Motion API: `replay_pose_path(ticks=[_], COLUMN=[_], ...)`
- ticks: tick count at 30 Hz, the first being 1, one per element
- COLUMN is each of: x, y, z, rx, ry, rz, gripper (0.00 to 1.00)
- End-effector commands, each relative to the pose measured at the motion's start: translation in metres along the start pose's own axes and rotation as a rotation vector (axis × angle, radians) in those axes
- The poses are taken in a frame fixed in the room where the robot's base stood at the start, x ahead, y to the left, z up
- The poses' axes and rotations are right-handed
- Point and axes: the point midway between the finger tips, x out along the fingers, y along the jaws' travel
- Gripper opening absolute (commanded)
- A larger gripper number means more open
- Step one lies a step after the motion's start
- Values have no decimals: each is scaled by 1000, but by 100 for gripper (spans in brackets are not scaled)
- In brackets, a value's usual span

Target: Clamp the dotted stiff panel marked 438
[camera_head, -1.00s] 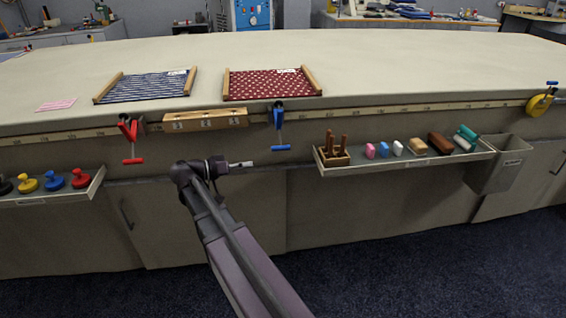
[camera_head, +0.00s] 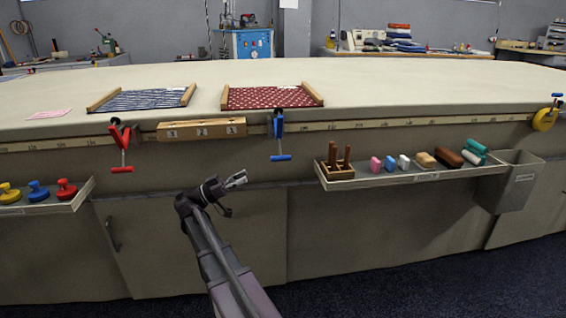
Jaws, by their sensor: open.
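A red panel with pale dots (camera_head: 262,97) lies on the table between two wooden end bars, with a pale label at its back edge too small to read. A blue striped panel (camera_head: 146,100) lies to its left, also between wooden bars. A blue clamp (camera_head: 279,134) hangs on the table's front edge just in front of the dotted panel. A red clamp (camera_head: 121,147) hangs further left. A yellow clamp (camera_head: 546,118) is at the far right edge. My gripper (camera_head: 240,180) is open and empty, in front of the table side, below and left of the blue clamp.
A wooden block with numbered slots (camera_head: 201,129) is on the front edge between the red and blue clamps. A shelf (camera_head: 400,178) with pegs and coloured blocks juts out at right, beside a bin (camera_head: 514,181). Another shelf (camera_head: 50,207) with coloured knobs is at left.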

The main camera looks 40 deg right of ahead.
Motion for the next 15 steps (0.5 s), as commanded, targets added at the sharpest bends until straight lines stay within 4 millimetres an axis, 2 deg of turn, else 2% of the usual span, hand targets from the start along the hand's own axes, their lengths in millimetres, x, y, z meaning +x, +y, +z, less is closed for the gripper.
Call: replay_pose_path(ticks=[8,15], x=[2,15], y=[0,1], z=[0,-1], rx=[-2,-2], ry=[-2,-2], rz=[0,1], gripper=[60,60])
